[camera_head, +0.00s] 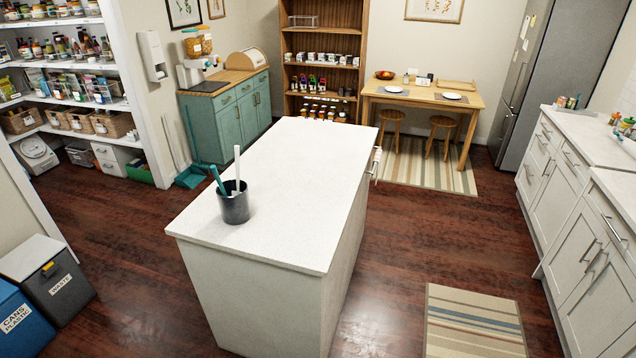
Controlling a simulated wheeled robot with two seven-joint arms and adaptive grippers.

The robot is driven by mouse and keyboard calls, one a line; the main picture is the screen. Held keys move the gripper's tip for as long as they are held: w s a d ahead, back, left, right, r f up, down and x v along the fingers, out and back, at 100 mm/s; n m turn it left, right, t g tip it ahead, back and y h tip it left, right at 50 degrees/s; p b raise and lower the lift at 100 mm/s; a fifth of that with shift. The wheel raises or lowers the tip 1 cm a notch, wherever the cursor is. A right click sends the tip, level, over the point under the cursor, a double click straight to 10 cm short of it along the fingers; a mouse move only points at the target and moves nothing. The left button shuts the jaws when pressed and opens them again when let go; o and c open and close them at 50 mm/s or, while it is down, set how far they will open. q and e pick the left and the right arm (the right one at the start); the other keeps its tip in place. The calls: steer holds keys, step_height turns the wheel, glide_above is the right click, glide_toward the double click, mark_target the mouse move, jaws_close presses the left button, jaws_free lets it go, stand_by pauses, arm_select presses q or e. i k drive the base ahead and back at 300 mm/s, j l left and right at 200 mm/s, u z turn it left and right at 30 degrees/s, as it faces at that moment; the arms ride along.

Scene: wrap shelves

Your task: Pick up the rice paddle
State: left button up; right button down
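A dark cylindrical holder (234,208) stands upright on the white-topped island (300,165), near its left front corner. Two utensil handles stick up from it: a teal one (218,180) leaning left and a white one (237,165) standing nearly upright. Their lower ends are hidden inside the holder, so I cannot tell which, if either, is the rice paddle. Neither of my grippers is in view.
The rest of the island top is clear. Dark wood floor surrounds it. Waste bins (45,280) stand at the lower left, a white counter (590,150) runs along the right, and a striped rug (473,322) lies at the lower right. A dining table (423,96) stands at the back.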

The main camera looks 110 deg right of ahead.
mark_target(236, 148)
steer(key=z, duration=3.25)
steer(key=u, duration=3.85)
steer(key=z, duration=3.85)
